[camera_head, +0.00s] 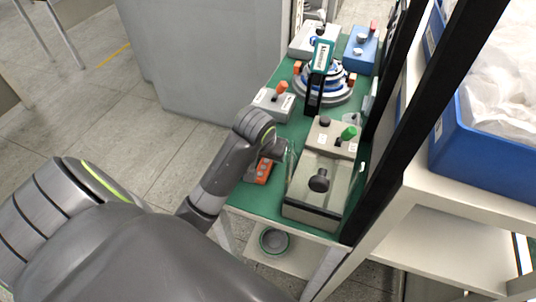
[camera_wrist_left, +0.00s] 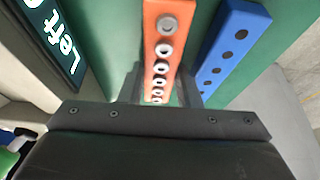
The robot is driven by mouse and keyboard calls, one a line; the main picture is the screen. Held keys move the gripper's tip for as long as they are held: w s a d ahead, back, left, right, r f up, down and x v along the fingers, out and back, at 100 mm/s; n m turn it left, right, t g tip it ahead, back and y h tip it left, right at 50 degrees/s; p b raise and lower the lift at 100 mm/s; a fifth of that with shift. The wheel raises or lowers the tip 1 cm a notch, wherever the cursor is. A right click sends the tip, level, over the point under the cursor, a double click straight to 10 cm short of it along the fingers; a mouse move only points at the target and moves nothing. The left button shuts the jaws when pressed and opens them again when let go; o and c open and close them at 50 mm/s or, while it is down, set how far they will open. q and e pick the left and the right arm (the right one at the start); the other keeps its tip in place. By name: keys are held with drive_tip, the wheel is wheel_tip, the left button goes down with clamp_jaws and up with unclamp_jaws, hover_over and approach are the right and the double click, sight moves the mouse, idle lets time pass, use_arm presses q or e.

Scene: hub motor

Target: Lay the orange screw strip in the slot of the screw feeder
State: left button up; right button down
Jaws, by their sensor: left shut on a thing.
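The orange screw strip (camera_wrist_left: 164,52) runs away from my left gripper (camera_wrist_left: 160,92) in the left wrist view, with a row of silvery screws or holes along it. My left gripper is shut on its near end, one dark finger on each side. In the head view the gripper (camera_head: 280,150) is over the green bench top, and an orange piece (camera_head: 264,171) shows just below it. Whether the strip touches the bench is unclear. I cannot tell for sure which device is the screw feeder or see its slot. My right gripper is not in view.
A blue strip (camera_wrist_left: 236,40) lies right of the orange one. A dark panel marked "Left" (camera_wrist_left: 62,40) is to its left. A box with a black knob (camera_head: 318,182) stands right of the gripper. Beyond are a grey box (camera_head: 272,102) and a round fixture (camera_head: 322,90).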

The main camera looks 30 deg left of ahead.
use_arm(q)
drive_tip(key=shift+r, duration=0.15)
wheel_tip(320, 180, up, 4)
drive_tip(key=shift+w+r+p, duration=0.1)
drive_tip(key=shift+r+p, duration=0.05)
drive_tip(key=shift+p, duration=0.6)
drive_tip(key=shift+r+p, duration=2.5)
drive_tip(key=shift+r, duration=0.25)
